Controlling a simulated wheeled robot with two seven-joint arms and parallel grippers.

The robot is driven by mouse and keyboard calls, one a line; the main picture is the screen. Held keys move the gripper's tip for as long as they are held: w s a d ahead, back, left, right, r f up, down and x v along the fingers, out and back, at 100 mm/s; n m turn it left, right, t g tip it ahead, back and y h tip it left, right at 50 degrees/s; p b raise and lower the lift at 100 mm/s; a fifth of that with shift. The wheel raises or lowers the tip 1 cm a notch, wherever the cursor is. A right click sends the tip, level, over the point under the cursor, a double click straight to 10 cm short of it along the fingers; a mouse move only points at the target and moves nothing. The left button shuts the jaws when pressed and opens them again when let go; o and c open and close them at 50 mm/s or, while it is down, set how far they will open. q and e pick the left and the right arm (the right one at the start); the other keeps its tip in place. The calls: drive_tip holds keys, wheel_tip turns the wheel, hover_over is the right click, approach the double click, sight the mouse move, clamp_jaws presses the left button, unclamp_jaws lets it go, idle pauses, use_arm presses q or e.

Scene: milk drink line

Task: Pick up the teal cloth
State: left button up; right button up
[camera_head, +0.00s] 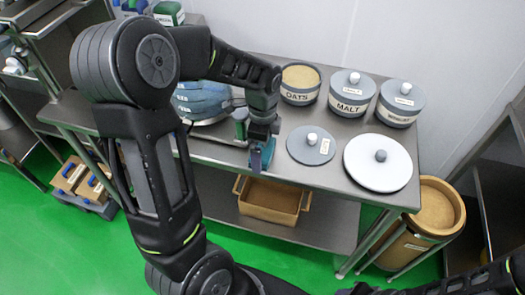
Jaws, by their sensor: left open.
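My left arm crosses the left and middle of the head view. My left gripper (262,142) is open and points down at the front edge of the steel table. A small teal piece that looks like the teal cloth (266,156) shows right at its fingertips, by the table edge. The gripper hides part of it, and I cannot tell whether they touch. A dark part of my right arm shows at the bottom right; its gripper is out of view.
On the steel table (345,185) stand an OATS tub (300,97), a MALT tub (351,107) and another lidded tub (401,117). A grey lid (311,158) and white lid (378,176) lie in front. Blue stacked items (204,108) are left. A tan bin (270,213) sits below.

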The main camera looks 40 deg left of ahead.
sight(263, 149)
use_arm(q)
drive_tip(key=c, duration=1)
drive_tip(key=shift+o, duration=0.2)
drive_tip(key=shift+r, duration=0.15)
wheel_tip(263, 149, up, 18)
drive_tip(key=b, duration=0.1)
idle(0.4)
